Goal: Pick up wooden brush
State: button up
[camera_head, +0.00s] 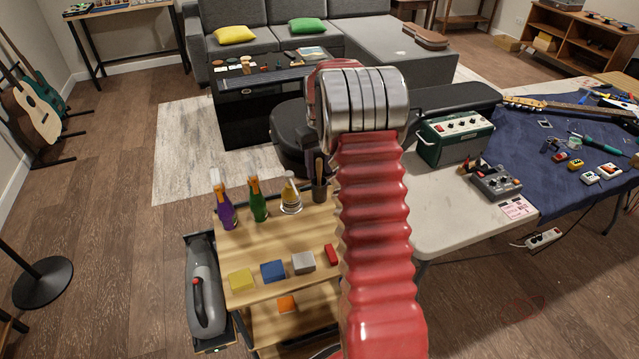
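A dark cup (319,190) stands at the back right of the wooden cart top, close to the left side of my red arm. A thin wooden handle (319,166) sticks up out of it; this may be the wooden brush, but its lower part is hidden in the cup and it is too small to be sure. My arm rises through the middle of the view and hides part of the cart and what lies behind. My gripper's fingers do not show.
The cart (255,258) carries spray bottles (258,203) and several coloured blocks (273,270). A grey handheld vacuum (203,290) is at its left. A table (440,225) with a green amplifier (455,138) stands at right. The floor (110,260) at left is mostly clear.

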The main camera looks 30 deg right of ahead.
grip_shut()
dwell(0.5)
jog(key=shift+r, duration=0.1)
